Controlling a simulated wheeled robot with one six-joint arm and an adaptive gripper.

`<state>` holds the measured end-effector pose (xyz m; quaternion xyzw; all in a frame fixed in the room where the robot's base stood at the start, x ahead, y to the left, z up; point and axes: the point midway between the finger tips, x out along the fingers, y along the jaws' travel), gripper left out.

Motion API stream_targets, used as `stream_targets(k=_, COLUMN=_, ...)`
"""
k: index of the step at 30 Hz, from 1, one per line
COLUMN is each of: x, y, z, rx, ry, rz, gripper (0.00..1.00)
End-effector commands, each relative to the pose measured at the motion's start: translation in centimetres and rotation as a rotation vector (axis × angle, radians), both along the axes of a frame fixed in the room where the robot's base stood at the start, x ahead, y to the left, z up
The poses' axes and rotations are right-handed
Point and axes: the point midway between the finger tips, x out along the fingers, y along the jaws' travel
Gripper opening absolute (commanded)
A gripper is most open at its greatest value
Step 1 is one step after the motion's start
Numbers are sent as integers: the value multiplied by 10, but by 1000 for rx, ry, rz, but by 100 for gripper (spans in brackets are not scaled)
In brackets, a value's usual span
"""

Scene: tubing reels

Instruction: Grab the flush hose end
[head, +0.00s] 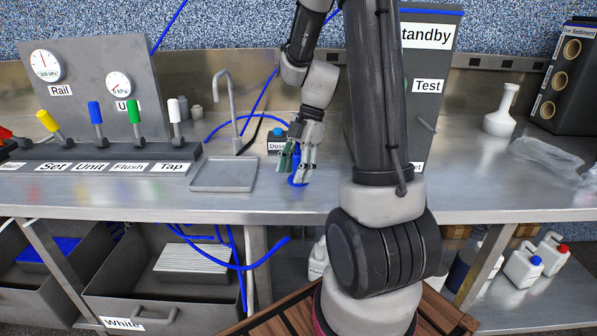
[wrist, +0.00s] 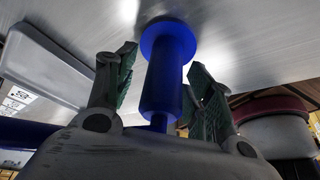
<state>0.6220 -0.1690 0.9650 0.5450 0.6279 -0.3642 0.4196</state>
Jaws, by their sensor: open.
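A blue cylindrical hose end (wrist: 168,75) stands between the two fingers of my gripper (wrist: 160,62) in the wrist view. Its wide body narrows to a thin neck close to my palm. The fingers are spread, with a gap visible on each side of the hose end. In the head view my gripper (head: 297,168) points down, low over the steel counter, and the blue of the hose end (head: 297,182) shows at the fingertips. I cannot read any label that marks it as the flush one.
A shallow grey tray (head: 224,174) lies left of my gripper under a curved spout (head: 232,105). A panel with coloured levers (head: 133,112), one above "Flush", stands farther left. A tall grey cabinet (head: 428,85) stands to the right. Blue tubing (head: 230,262) hangs below the counter.

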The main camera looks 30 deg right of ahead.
Motion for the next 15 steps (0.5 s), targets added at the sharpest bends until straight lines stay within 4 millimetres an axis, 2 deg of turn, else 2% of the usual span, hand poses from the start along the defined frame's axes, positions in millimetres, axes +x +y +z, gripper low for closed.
stream_targets(k=3, x=0, y=0, z=0, rx=0, ry=0, rz=0, gripper=51)
stream_targets(k=11, x=0, y=0, z=1, rx=0, ry=0, rz=0, gripper=4)
stream_targets(k=15, x=0, y=0, z=1, rx=0, ry=0, rz=0, gripper=1)
